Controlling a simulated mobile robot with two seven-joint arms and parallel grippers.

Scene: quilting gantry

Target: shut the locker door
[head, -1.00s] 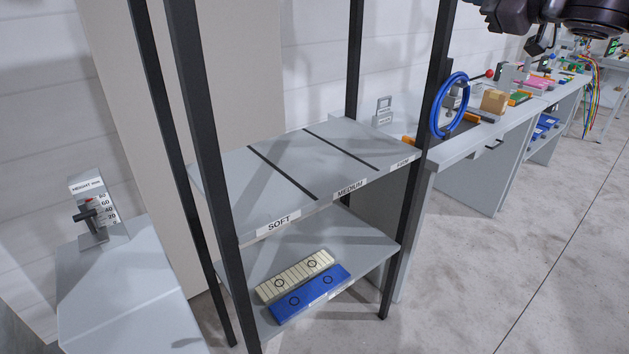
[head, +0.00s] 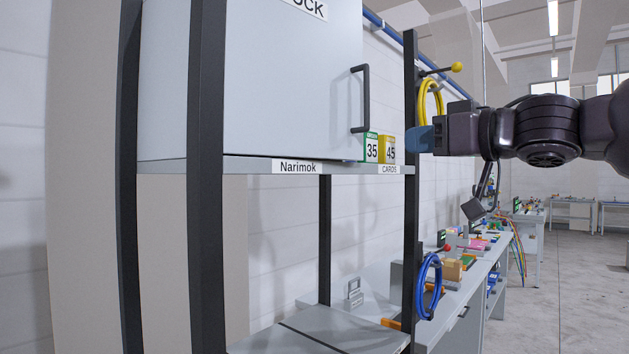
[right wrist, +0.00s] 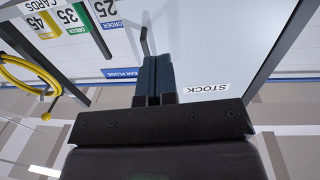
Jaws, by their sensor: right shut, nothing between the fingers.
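The locker door (head: 285,95) is a light grey panel with a black bar handle (head: 366,100) near its right edge, on the upper shelf of the rack in the head view. In the right wrist view the door (right wrist: 225,45) appears upside down with a STOCK label (right wrist: 207,88), and the handle (right wrist: 147,42) shows just beyond my fingers. I cannot tell exactly how far the door stands from its frame. My right gripper (head: 415,139) is shut and empty, to the right of the handle, apart from it in the head view. Its blue fingers (right wrist: 154,82) are together. My left gripper is not in view.
Green 35 (head: 371,149) and yellow 45 (head: 388,150) cards stand on the shelf edge below the handle. A dark rack post (head: 411,220) and a yellow coil (head: 424,100) are close to my right gripper. A workbench (head: 470,320) runs behind at right.

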